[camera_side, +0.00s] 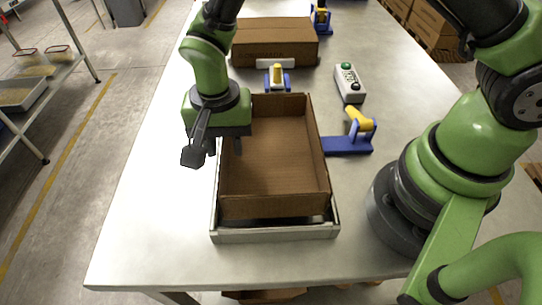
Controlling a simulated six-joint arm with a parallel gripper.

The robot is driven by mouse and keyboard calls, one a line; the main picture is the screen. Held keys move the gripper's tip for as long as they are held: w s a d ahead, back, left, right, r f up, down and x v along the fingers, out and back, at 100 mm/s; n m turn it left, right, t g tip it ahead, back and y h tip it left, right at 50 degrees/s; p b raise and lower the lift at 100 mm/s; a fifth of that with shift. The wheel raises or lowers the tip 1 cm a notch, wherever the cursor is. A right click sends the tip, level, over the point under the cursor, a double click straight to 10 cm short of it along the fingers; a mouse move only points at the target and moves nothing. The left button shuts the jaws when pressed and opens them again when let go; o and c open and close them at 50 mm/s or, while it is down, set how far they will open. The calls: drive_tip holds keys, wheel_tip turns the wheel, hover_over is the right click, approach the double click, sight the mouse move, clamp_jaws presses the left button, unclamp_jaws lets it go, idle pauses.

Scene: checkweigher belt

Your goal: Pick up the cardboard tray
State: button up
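The cardboard tray (275,165) is an open brown box with low walls and looks empty. It sits upright in a pale grey metal frame (275,234) on the table. My gripper (225,146) points down at the tray's left wall. One dark finger shows inside the tray, just right of that wall, and the other is outside on the left. The fingers stand apart with the wall between them, and I see no clear contact. My gripper's body hides part of the left wall's far end.
Behind the tray are a closed cardboard box (275,41) and a blue-and-yellow tape dispenser (277,78). A grey button box (349,83) and another tape dispenser (352,135) stand to the right. The pale table (150,215) is clear on the left and in front.

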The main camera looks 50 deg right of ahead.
wheel_tip(320, 180, down, 2)
drive_tip(key=shift+c, duration=0.2)
clamp_jaws()
drive_tip(key=shift+r, duration=0.1)
